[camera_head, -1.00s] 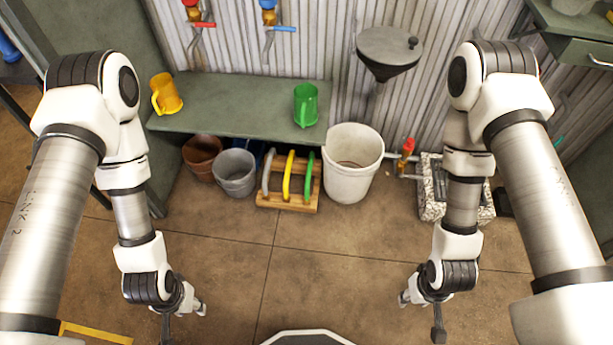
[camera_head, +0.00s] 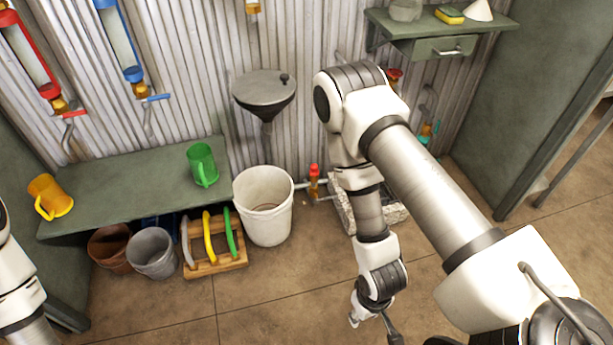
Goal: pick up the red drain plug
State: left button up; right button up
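I cannot make out a red drain plug for certain. A red-topped orange fitting (camera_head: 314,180) stands upright at a pipe on the floor, between the white bucket and the stone-rimmed basin (camera_head: 345,207). A small red piece (camera_head: 393,75) shows at the wall, partly hidden behind my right arm. My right gripper (camera_head: 356,318) hangs low over the floor, in front of the basin and apart from it. Its fingers are too small to read, and I see nothing held. Only a link of my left arm shows at the left edge; its gripper is out of view.
A green bench (camera_head: 120,195) holds a yellow jug (camera_head: 50,197) and a green jug (camera_head: 203,165). Below are a brown pot (camera_head: 110,248), a grey bucket (camera_head: 152,253) and a wooden rack (camera_head: 215,263). The white bucket (camera_head: 265,207) stands right of them. The front floor is clear.

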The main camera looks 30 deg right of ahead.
aim_at(313, 171)
jog(key=i+l, duration=0.3)
jog(key=i, duration=0.15)
jog(key=i+l, duration=0.3)
jog(key=i, duration=0.2)
jog(key=i+l+z, duration=0.1)
jog(key=z, duration=1.9)
jog(key=i+j, duration=0.05)
jog(key=j, duration=0.05)
